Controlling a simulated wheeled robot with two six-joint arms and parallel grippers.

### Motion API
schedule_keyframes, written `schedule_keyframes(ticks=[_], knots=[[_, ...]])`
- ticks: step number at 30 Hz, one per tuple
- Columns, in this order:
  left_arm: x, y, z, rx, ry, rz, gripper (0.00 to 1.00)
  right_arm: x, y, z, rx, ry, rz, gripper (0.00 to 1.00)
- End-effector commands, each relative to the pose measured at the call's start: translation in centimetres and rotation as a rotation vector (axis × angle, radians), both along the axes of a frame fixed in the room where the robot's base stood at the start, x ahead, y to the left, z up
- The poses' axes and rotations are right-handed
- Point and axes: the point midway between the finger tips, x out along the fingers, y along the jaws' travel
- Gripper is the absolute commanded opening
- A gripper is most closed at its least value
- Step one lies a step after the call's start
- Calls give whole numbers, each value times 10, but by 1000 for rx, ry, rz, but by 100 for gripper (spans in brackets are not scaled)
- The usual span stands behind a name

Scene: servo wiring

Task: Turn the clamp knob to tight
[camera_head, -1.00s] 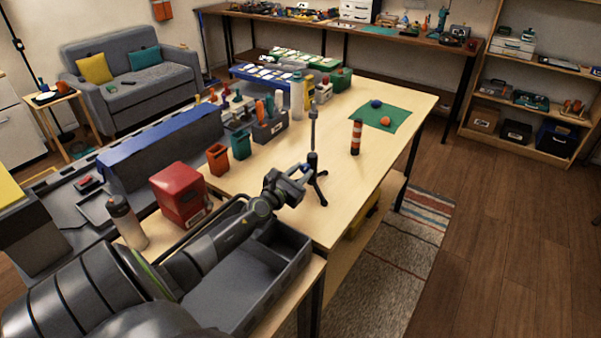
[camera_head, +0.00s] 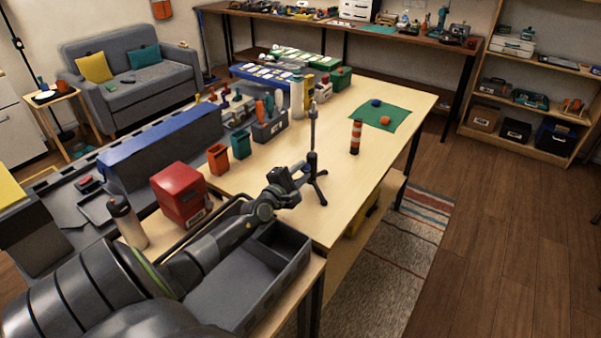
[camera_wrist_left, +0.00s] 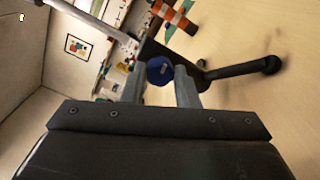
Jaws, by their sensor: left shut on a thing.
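A dark stand (camera_head: 313,160) with a thin upright rod and splayed legs stands on the light wooden table (camera_head: 360,190). My left gripper (camera_head: 303,174) is at the near left side of the stand, low on its post. In the left wrist view, the blue clamp knob (camera_wrist_left: 160,70) sits between the two grey fingertips, and my left gripper (camera_wrist_left: 168,78) is shut on it. A small light mark shows on the knob's face. The knob is hidden in the head view. My right gripper is in neither view.
A red box (camera_head: 181,192) and a grey tray (camera_head: 285,272) lie left and in front.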

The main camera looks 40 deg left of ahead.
Motion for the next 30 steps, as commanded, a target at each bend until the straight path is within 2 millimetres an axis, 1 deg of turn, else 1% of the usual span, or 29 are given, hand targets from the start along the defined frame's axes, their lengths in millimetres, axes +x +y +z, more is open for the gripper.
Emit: schedule_keyframes(ticks=[3,10,25,26,30], knots=[[0,0,0,57,7,0,4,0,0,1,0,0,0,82],[0,0,-1,122,15,0,4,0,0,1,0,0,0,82],[0,0,-1,140,17,-1,4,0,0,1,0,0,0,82],[0,0,-1,139,17,-1,29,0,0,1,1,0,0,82],[0,0,-1,139,17,-1,47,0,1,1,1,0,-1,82]])
